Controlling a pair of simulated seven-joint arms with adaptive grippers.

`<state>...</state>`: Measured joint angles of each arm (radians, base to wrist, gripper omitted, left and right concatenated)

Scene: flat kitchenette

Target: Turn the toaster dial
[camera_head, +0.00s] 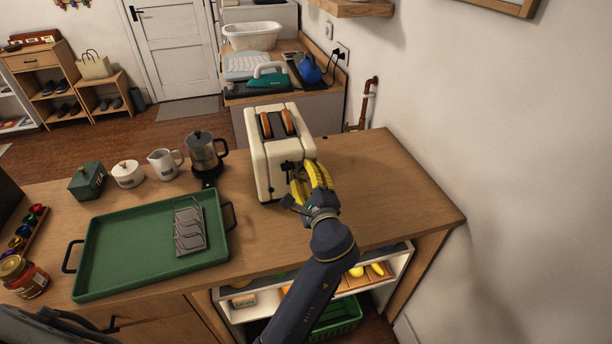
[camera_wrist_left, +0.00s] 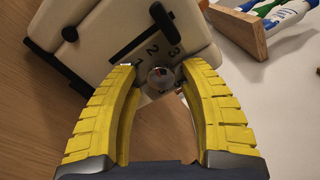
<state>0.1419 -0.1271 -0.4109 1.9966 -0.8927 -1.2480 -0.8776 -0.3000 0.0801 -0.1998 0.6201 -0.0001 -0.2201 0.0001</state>
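The cream toaster (camera_head: 263,165) stands on the wooden counter, with two browned bread slices (camera_head: 277,123) in its top slots. Its front side also shows in the left wrist view (camera_wrist_left: 105,35), with a black lever knob, a small black button and printed numbers. The round metallic dial (camera_wrist_left: 160,78) lies between the fingertips of my left gripper (camera_wrist_left: 161,72). The yellow fingers are spread on both sides of the dial, with small gaps seeming to show. In the head view my left gripper (camera_head: 312,180) is at the toaster's front, and hides the dial. My right gripper is not in view.
A green tray (camera_head: 125,262) with a grey rack (camera_head: 189,230) lies left of the toaster. A moka pot (camera_head: 206,155), a white pitcher (camera_head: 164,164) and canisters stand behind it. The counter right of the toaster (camera_head: 390,185) is clear up to the wall.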

